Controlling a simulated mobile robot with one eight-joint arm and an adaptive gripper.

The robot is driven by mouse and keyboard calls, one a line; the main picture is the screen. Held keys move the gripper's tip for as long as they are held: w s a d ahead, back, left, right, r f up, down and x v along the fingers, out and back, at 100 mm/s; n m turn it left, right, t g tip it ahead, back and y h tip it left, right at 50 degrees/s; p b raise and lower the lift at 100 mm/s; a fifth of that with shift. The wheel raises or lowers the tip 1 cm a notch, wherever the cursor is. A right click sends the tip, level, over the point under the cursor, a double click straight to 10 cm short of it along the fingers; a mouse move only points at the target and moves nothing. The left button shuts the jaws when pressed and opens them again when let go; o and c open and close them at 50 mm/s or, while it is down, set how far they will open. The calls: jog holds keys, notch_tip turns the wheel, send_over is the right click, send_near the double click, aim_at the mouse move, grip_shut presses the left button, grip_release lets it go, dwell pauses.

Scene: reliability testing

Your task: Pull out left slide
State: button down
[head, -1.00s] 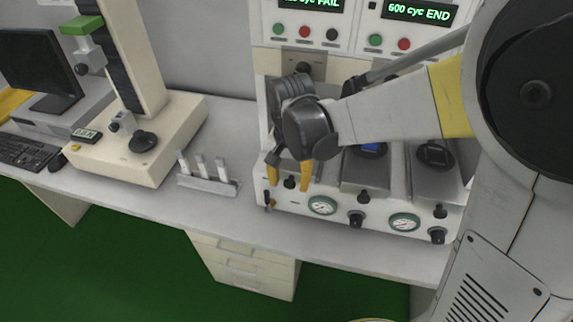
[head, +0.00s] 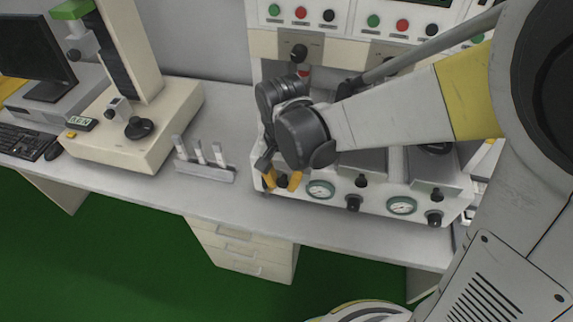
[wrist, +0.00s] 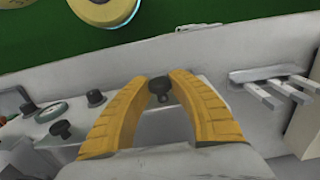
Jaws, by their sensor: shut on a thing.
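The left slide (wrist: 165,125) is a grey plate with a black knob (wrist: 160,87) at its front end. My gripper (wrist: 158,80) has its two yellow fingers closed in around this knob. The head view shows my gripper (head: 282,182) at the machine's front left, with the dark knob between the fingertips. My wrist hides most of the left slide there. The left knob stands farther forward than the knob of the middle slide (head: 362,163), which also shows in the wrist view (wrist: 60,130).
The white test machine (head: 335,208) has round gauges (head: 320,190) and lower black knobs (head: 353,203) along its front. A holder with several upright pieces (head: 205,172) stands left of my gripper. Beyond the bench edge is open green floor (head: 130,265).

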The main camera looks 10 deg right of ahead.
jog(key=s+a, duration=0.3)
jog(key=s, duration=0.5)
jog(key=shift+s+p, duration=0.35)
jog(key=shift+a, duration=0.1)
jog(key=c, duration=1.1)
grip_release()
jog(key=shift+c, duration=0.2)
jog(key=shift+r, duration=0.1)
notch_tip(320, 180, up, 12)
